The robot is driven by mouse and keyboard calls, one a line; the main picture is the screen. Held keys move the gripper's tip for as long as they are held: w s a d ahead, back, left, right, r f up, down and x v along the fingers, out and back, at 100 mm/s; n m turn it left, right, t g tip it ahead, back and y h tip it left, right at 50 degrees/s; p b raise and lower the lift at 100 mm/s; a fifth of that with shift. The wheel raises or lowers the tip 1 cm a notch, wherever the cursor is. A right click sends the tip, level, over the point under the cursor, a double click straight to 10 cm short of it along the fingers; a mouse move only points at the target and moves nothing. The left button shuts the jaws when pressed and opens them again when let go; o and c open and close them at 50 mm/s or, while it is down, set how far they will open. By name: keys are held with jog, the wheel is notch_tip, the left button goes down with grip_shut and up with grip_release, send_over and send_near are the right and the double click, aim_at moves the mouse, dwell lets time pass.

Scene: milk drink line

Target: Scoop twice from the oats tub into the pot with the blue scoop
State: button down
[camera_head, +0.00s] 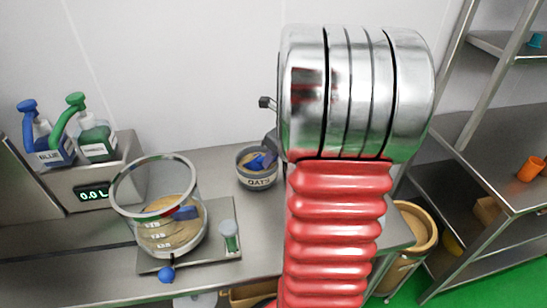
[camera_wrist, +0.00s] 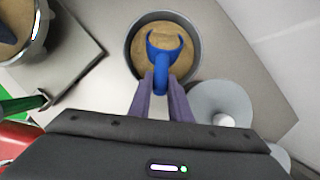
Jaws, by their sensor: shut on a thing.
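The oats tub (camera_head: 258,181) stands on the steel counter behind the pot, and it also shows in the wrist view (camera_wrist: 134,62) with tan oats inside. The blue scoop (camera_wrist: 165,57) has its bowl in the tub, over or in the oats; I cannot tell how deep. My gripper (camera_wrist: 163,82) is shut on the scoop's handle at the tub's near rim. In the head view the scoop (camera_head: 259,161) shows partly, and my arm hides most of the gripper. The clear pot (camera_head: 155,243) stands left of the tub, with tan contents and a blue patch inside.
Blue and green pump bottles (camera_head: 95,143) stand at the left above a display reading 0.0 L. A round grey lid-like disc (camera_wrist: 218,98) lies close to the tub. Steel shelves (camera_head: 510,185) stand at the right.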

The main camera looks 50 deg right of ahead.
jog(key=shift+r, duration=0.15)
jog(key=shift+r, duration=3.1)
jog(key=shift+s+r+t+y, duration=0.1)
jog(key=shift+r+t, duration=0.45)
jog(key=shift+t, duration=0.35)
jog(key=shift+w+r+t+y, duration=0.1)
jog(key=shift+r+t, duration=0.45)
jog(key=shift+t, duration=0.35)
jog(key=shift+s+r+t+y, duration=0.1)
jog(key=shift+r+t, duration=0.45)
jog(key=shift+t, duration=0.35)
jog(key=shift+r+t, duration=0.85)
jog(key=shift+t, duration=0.45)
